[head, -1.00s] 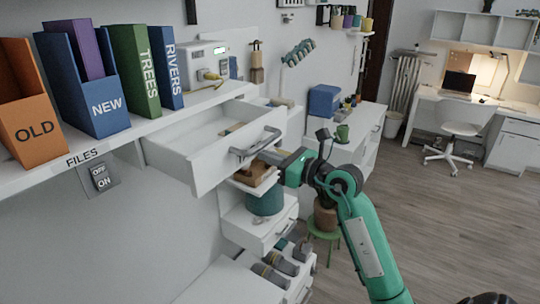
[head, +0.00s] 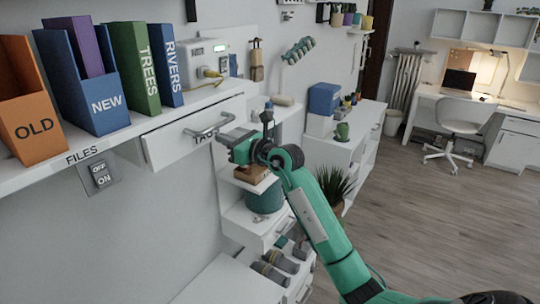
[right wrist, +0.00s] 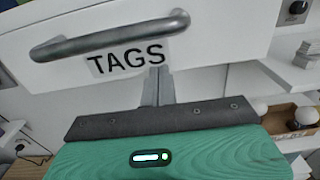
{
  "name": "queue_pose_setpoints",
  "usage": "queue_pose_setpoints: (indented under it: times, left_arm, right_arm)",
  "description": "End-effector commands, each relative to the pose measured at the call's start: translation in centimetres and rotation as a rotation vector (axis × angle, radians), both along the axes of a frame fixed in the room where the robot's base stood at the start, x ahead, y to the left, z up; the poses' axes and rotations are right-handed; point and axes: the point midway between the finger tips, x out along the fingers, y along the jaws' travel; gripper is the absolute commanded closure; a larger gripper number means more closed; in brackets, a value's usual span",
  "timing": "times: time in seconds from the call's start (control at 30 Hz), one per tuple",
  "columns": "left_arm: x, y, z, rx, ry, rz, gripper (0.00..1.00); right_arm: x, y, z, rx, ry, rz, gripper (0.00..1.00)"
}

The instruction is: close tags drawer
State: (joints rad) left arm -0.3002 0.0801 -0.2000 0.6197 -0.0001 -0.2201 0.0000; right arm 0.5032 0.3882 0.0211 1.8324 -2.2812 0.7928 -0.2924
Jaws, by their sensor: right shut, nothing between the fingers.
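The white tags drawer (head: 170,144) is under the shelf in the head view, with its front close to the shelf edge and its inside hidden. I cannot tell whether it is fully flush. Its grey bar handle (head: 209,127) is above the "TAGS" label, and both show large in the right wrist view, where the drawer front (right wrist: 235,35) fills the top. My right gripper (head: 222,141) is shut and empty, at the right part of the drawer front. In the right wrist view its fingertips (right wrist: 158,70) are just below the label, at or very near the front. My left gripper is not in view.
The shelf above holds an orange "OLD" file box (head: 30,115), a blue "NEW" box (head: 105,105) and green and blue binders. A switch plate (head: 101,174) is on the wall at left. Smaller shelves with a teal pot (head: 265,199) are below my right arm. Open floor lies right.

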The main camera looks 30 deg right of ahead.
Motion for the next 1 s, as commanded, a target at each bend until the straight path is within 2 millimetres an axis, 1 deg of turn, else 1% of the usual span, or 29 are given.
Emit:
queue_pose_setpoints:
  times: [0.03, 0.1, 0.3, 0.8, 0.87, 1.0]
  left_arm:
    - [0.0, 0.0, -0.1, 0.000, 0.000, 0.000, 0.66]
    - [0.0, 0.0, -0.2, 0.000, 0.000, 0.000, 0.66]
    - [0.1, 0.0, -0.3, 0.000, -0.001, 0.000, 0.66]
    - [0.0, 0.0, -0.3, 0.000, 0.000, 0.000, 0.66]
    - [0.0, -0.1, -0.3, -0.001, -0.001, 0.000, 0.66]
    - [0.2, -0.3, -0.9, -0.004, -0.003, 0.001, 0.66]
  right_arm:
    - [0.8, 0.3, 0.0, 0.000, 0.000, 0.000, 1.00]
    - [1.6, 0.6, 0.0, 0.000, 0.000, -0.001, 1.00]
    - [2.9, 1.2, 0.0, -0.001, 0.000, -0.001, 1.00]
    - [3.2, 1.2, 0.4, 0.002, -0.008, -0.002, 1.00]
    - [3.1, 1.0, 0.3, 0.001, -0.008, -0.003, 1.00]
    - [3.0, 0.0, 0.1, 0.001, -0.005, 0.000, 1.00]
